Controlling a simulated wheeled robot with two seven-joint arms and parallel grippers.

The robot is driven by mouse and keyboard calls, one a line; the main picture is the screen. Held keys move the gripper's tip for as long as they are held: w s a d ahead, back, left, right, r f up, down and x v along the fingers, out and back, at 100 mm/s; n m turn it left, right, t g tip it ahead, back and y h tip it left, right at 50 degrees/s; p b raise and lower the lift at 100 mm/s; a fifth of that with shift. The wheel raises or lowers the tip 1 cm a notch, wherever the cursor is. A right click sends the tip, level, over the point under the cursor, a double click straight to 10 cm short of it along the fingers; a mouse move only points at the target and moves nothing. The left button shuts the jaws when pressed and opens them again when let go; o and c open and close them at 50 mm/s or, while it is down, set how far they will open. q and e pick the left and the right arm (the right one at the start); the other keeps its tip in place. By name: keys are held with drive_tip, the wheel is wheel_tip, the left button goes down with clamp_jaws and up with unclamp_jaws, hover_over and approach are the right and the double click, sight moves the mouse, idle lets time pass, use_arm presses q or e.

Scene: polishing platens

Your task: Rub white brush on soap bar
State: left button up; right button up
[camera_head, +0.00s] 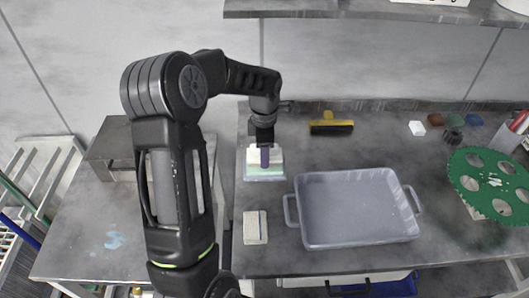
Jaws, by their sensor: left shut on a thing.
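My left gripper (264,146) comes down from above at the left part of the table. It is shut on the white brush (253,155), whose white body shows around the fingers with a dark purple part in the middle. Directly below the brush is a pale green soap bar (265,172) in a light, shallow dish (265,179). The brush overlaps the soap bar in this view; the gripper and brush hide the contact, so I cannot tell whether they touch. My right gripper is not in view.
A grey tray (298,190) stands right of the dish. A beige block (255,227) lies in front of the dish. A yellow-and-black brush (331,124) lies behind. Small coloured blocks (417,128) and a green perforated disc (465,180) are at right. A shelf (330,8) hangs above.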

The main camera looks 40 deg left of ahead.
use_arm(q)
drive_tip(key=shift+f+b, duration=0.45)
drive_tip(key=shift+f, duration=0.1)
idle(1.6)
drive_tip(key=shift+r, duration=0.1)
drive_tip(key=shift+r+p, duration=2.35)
drive_tip(key=shift+r, duration=1.15)
drive_tip(key=m, duration=0.5)
drive_tip(key=shift+s+m, duration=0.15)
drive_tip(key=shift+m, duration=0.15)
drive_tip(key=shift+d+m, duration=0.3)
drive_tip(key=shift+m, duration=0.9)
drive_tip(key=w+d+r+m, duration=0.1)
drive_tip(key=w+d+m, duration=0.1)
drive_tip(key=d+m, duration=0.7)
drive_tip(key=w+d+r+m, duration=0.1)
drive_tip(key=w+d+m, duration=0.1)
drive_tip(key=d+m, duration=0.7)
drive_tip(key=shift+w+d+r, duration=0.2)
drive_tip(key=shift+w+d, duration=0.2)
drive_tip(key=shift+d, duration=0.7)
